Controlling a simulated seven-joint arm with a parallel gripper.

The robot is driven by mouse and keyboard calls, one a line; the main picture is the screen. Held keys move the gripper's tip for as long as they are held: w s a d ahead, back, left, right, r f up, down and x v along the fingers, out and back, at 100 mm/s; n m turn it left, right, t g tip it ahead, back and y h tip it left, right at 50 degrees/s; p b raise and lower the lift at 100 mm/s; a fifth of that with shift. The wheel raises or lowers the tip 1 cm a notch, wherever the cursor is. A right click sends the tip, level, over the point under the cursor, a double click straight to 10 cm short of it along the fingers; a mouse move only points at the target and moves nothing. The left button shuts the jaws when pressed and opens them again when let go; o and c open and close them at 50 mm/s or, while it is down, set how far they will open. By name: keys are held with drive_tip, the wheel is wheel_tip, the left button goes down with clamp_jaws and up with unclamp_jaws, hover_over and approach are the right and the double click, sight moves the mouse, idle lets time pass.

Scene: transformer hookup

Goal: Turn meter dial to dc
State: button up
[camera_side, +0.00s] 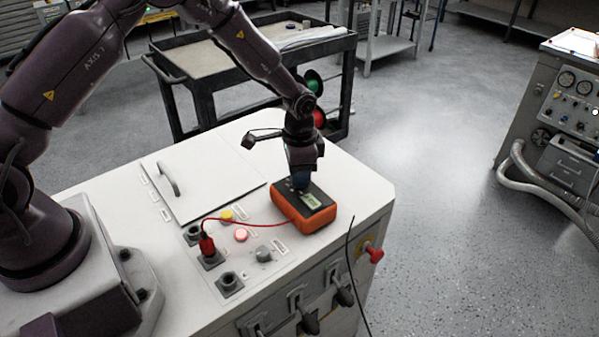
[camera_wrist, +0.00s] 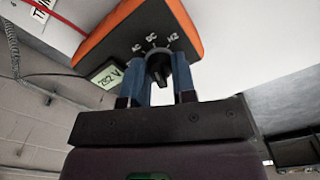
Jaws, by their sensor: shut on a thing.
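The orange and black meter (camera_side: 312,222) lies on the white cabinet top. In the wrist view its black face (camera_wrist: 150,22) carries the labels AC, DC and HZ above the round black dial (camera_wrist: 158,66). The lit display (camera_wrist: 108,80) shows digits and a V. My gripper (camera_wrist: 163,84) is over the meter, its blue fingers shut on the dial from both sides. The dial's exact pointing direction is hard to tell. In the side view my gripper (camera_side: 300,180) hides the dial.
A red lead runs from the meter to a red plug (camera_side: 207,245) in a panel socket. A black lead (camera_side: 351,260) hangs over the cabinet's front edge.

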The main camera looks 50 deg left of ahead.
drive_tip(key=o, duration=0.9)
drive_tip(key=shift+o, duration=0.2)
wheel_tip(320, 180, up, 13)
